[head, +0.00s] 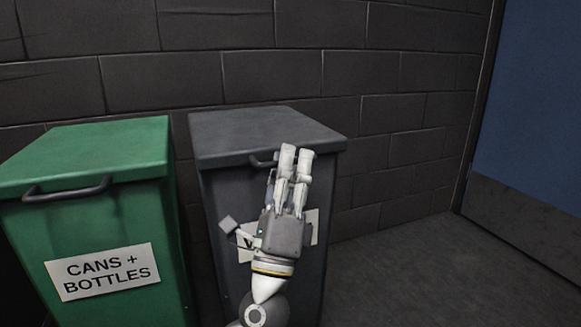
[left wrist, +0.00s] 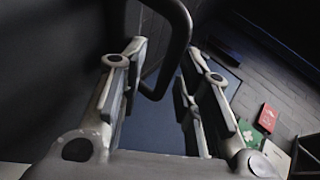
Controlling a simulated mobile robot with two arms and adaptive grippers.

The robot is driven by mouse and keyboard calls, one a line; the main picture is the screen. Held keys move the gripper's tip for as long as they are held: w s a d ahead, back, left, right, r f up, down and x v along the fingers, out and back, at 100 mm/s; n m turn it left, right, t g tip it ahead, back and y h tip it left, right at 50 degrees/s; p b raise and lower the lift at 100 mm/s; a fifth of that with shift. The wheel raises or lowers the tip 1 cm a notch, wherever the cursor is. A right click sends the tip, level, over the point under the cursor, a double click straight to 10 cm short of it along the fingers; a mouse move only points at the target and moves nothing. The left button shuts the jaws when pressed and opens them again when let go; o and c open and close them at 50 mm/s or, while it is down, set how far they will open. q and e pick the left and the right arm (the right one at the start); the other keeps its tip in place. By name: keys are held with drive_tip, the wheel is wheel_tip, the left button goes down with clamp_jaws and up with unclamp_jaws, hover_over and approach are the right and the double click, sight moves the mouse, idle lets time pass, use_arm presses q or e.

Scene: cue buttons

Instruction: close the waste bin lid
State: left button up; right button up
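The dark grey bin (head: 215,215) stands in the middle of the head view, with a white label (head: 310,222) mostly hidden behind my gripper. Its lid (head: 250,127) looks down on the bin, though a small gap cannot be ruled out. A dark bar handle (head: 258,162) is on the lid's front edge, partly covered by my fingers. My left gripper (head: 294,153) is in front of the lid's front edge, fingers pointing up. In the left wrist view, its fingers are apart, with the looped handle (left wrist: 185,35) close to the fingertips; contact cannot be told.
A green bin (head: 130,225) labelled "CANS + BOTTLES" stands left of the grey bin, its lid (head: 95,150) down. A dark block wall (head: 270,75) is behind both. Floor (head: 430,270) is clear to the right, towards a blue door (head: 535,110).

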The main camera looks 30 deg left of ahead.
use_arm(q)
drive_tip(key=shift+s, duration=0.1)
drive_tip(key=v, duration=1.2)
